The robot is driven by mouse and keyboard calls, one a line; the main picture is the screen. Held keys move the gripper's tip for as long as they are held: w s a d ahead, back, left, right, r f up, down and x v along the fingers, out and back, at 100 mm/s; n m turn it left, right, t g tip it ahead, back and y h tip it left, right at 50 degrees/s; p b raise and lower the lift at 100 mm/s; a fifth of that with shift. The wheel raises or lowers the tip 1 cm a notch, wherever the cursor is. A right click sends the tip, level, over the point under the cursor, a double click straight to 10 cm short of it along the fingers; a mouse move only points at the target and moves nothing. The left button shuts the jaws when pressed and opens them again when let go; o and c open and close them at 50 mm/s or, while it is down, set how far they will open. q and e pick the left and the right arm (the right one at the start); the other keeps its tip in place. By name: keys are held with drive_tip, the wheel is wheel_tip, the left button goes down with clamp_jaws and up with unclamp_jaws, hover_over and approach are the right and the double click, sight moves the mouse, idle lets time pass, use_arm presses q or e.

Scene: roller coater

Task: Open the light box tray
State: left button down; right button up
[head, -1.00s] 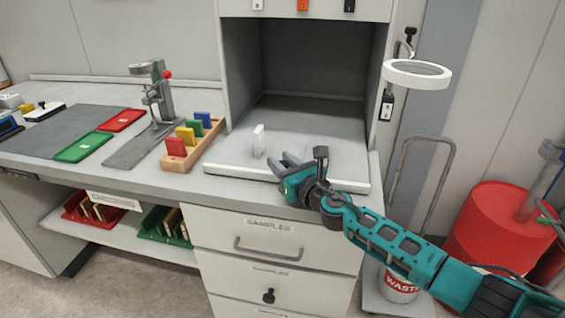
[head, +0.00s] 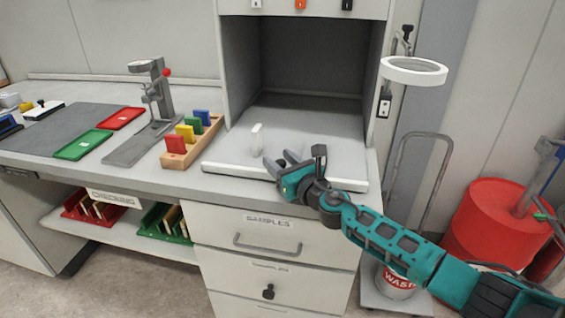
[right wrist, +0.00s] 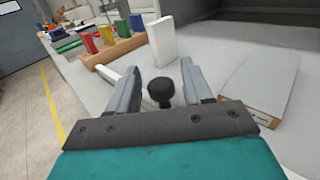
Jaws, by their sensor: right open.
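The light box (head: 312,60) is the open-fronted grey booth. Its pale tray (head: 225,170) lies across the bottom, with its front edge near the counter edge. A white upright block (head: 257,138) stands on the tray; it also shows in the right wrist view (right wrist: 162,42). My right gripper (head: 276,164) is open at the tray's front edge. In the right wrist view, a black round knob (right wrist: 160,92) sits between the open fingers (right wrist: 158,85); I cannot tell if they touch it. The knob is hidden in the head view. My left gripper is not in view.
A wooden rack (head: 192,142) with coloured blocks stands left of the tray, beside a grey stand (head: 158,95). Drawers (head: 270,238) lie below. At the right are a ring lamp (head: 414,70), a trolley handle (head: 425,140) and a red drum (head: 490,220).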

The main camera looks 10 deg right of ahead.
drive_tip(key=p+v, duration=0.1)
drive_tip(key=v, duration=1.2)
drive_tip(key=s+d+f+n+g+h, duration=0.15)
drive_tip(key=s+f+n+g, duration=0.25)
drive_tip(key=s+n, duration=0.65)
drive_tip(key=s+d+f+n+g+h, duration=0.1)
drive_tip(key=s+f+n+g+h, duration=0.3)
drive_tip(key=s+n, duration=0.65)
drive_tip(key=s+d+f+n+g+h, duration=0.1)
drive_tip(key=s+d+f+n+g, duration=0.3)
drive_tip(key=s+n, duration=0.65)
drive_tip(key=w+a+f+n+t+y, duration=0.1)
drive_tip(key=w+a+f+n+t, duration=0.1)
drive_tip(key=w+a+f+t, duration=0.3)
drive_tip(key=w+f+t, duration=0.1)
drive_tip(key=w+f, duration=0.2)
drive_tip(key=w, duration=0.1)
drive_tip(key=shift+n+y, duration=0.35)
